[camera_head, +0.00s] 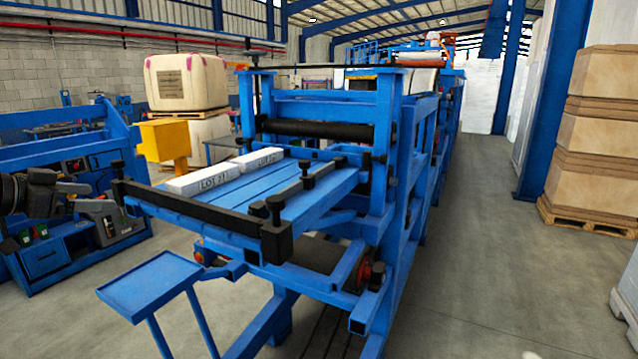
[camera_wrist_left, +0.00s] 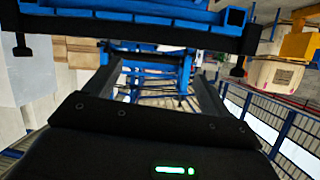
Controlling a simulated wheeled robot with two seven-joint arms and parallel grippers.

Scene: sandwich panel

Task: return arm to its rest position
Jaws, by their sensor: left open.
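My left gripper (camera_head: 76,195) is at the left edge of the head view, dark and held out to the left of the blue machine. In the left wrist view its two dark fingers stand apart, with nothing seen between them (camera_wrist_left: 150,78). Two white blocks marked LOT, a nearer one (camera_head: 203,181) and a farther one (camera_head: 255,160), lie end to end on the blue infeed table (camera_head: 290,205), apart from the gripper. My right gripper is not in view.
A blue bench (camera_head: 50,262) with tools stands at the left, behind the gripper. An empty blue tray (camera_head: 150,284) is in front of the machine. A yellow box (camera_head: 165,140) stands beyond the table. Stacked cartons (camera_head: 595,145) are at the right, with clear floor between.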

